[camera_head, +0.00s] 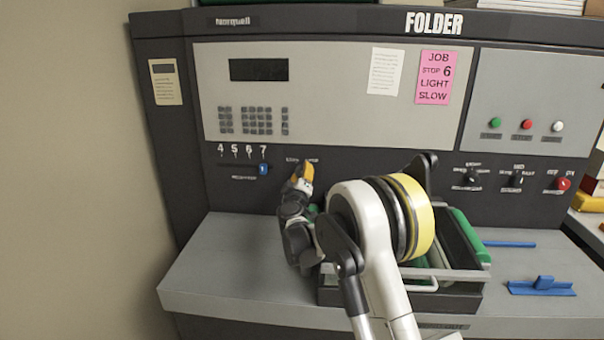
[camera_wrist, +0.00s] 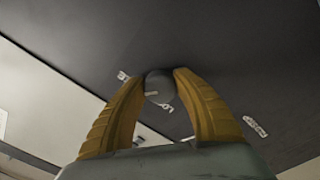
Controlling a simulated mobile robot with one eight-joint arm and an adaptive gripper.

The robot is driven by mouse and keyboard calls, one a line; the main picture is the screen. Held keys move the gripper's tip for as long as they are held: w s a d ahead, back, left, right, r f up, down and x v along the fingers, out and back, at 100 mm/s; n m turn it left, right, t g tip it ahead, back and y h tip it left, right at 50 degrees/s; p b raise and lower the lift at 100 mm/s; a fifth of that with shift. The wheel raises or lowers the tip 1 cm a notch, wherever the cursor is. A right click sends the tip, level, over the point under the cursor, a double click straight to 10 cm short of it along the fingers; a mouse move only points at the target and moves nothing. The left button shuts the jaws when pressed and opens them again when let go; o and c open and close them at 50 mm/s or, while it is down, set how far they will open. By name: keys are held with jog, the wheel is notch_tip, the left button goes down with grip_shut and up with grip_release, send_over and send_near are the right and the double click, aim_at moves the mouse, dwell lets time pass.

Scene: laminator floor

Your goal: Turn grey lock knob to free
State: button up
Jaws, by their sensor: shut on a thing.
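The grey lock knob (camera_wrist: 160,84) is on the dark panel of the folder, between the tips of my gripper's two yellow fingers (camera_wrist: 162,76) in the wrist view. A pale mark shows on or beside the knob, and small white labels sit around it on the panel, too blurred to read. In the head view my gripper (camera_head: 303,174) is up against the dark front panel, below the keypad. It hides the knob there. My gripper is shut on the knob. I cannot tell which setting the knob is at.
A blue slider (camera_head: 263,169) sits under the 7 of a 4-to-7 scale, left of my gripper. Black knobs (camera_head: 471,179) and a red knob (camera_head: 563,184) are at right. A tray with green rollers (camera_head: 470,236) and blue guides (camera_head: 541,287) lie on the grey ledge (camera_head: 225,265).

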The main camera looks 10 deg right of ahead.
jog(key=shift+m, duration=0.5)
jog(key=o, duration=1.2)
jog(key=v, duration=1.2)
